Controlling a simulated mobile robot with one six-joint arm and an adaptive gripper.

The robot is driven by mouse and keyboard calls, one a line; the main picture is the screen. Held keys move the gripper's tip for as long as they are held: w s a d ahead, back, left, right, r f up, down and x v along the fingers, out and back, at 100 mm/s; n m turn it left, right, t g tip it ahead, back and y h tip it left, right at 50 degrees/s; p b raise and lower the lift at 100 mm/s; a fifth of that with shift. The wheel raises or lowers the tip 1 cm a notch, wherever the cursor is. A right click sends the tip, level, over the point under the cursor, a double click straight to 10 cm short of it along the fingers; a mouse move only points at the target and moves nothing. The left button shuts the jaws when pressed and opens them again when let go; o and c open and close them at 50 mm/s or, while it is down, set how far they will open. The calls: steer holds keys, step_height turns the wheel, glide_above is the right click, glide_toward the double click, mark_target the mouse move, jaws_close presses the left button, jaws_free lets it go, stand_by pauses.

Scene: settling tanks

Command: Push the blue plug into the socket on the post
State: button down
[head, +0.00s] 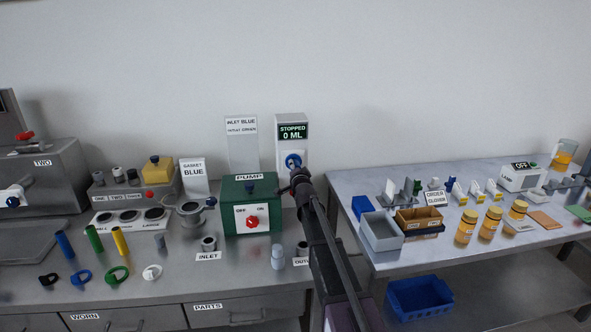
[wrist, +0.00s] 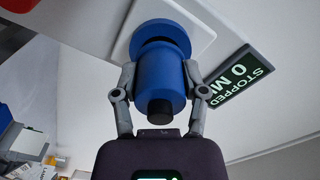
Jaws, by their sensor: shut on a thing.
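The blue plug (wrist: 158,80) is between the two fingers of my gripper (wrist: 160,100) in the wrist view, and the gripper is shut on it. The plug's far end is at the white socket plate (wrist: 196,38) on the post, and a dark gap shows near its blue front ring. I cannot tell how deep it sits. In the head view the blue plug (head: 293,160) shows on the front of the white post (head: 291,150), below a display (head: 292,132) reading STOPPED 0 ML. My gripper (head: 298,176) reaches up to it from below and partly hides the post.
The green pump box (head: 250,205) with a red knob stands just left of my arm. A tall sign (head: 242,143) stands behind it. A gap separates the left bench from the right table (head: 375,185), which holds bins and jars. The wall behind is bare.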

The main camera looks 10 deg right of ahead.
steer(key=shift+w, duration=0.65)
steer(key=shift+c, duration=0.3)
jaws_free()
steer(key=shift+s, duration=0.1)
steer(key=s, duration=1.1)
steer(key=shift+s, duration=0.4)
